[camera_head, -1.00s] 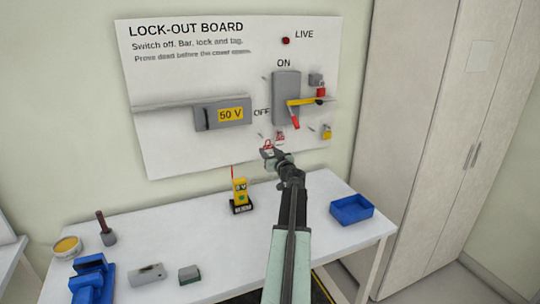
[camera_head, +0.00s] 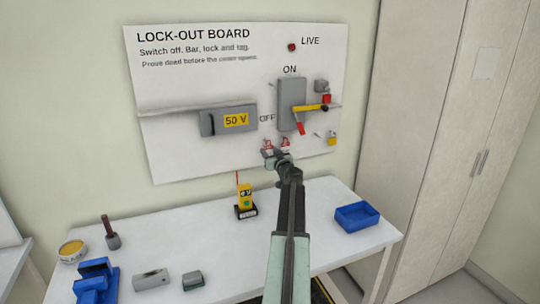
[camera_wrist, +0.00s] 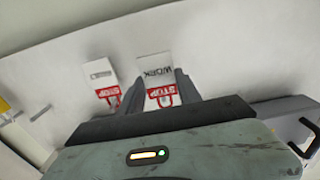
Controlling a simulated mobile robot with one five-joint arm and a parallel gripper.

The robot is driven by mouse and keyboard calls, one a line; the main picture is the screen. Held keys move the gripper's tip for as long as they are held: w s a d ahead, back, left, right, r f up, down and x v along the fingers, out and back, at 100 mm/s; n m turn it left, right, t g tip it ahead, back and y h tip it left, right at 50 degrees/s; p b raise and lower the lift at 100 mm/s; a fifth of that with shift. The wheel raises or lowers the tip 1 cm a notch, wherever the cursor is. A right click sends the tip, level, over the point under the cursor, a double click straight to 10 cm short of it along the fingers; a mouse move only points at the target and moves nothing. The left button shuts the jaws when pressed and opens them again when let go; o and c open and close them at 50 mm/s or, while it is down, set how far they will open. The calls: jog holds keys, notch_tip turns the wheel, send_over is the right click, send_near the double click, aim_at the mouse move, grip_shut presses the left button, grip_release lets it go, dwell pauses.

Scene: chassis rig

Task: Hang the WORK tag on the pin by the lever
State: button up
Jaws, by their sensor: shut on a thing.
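My gripper (camera_head: 274,158) is just in front of the lower part of the lock-out board. Its fingers are shut on the white WORK tag (camera_wrist: 156,68), which has a red STOP padlock print and appears upside down in the wrist view. In the head view this tag (camera_head: 267,148) is small, just above the fingers. A second white and red tag (camera_head: 285,143) is close to its right on the board; it also shows in the wrist view (camera_wrist: 102,82). The lever (camera_head: 300,128) has a red handle pointing down from the grey switch box (camera_head: 290,92). A small pin (camera_head: 317,135) juts out right of the lever.
A yellow bar (camera_head: 312,107) crosses the switch box, with a red padlock (camera_head: 326,98) at its end. A yellow padlock (camera_head: 332,138) is at lower right. The 50 V cover (camera_head: 228,120) is left. A yellow tester (camera_head: 245,197) and blue tray (camera_head: 357,215) are on the table (camera_head: 310,200).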

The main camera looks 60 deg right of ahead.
jog(key=shift+x, duration=1.05)
jog(key=shift+r+v, duration=0.15)
jog(key=shift+v, duration=0.75)
jog(key=shift+r+v, duration=0.1)
jog(key=shift+v, duration=3.55)
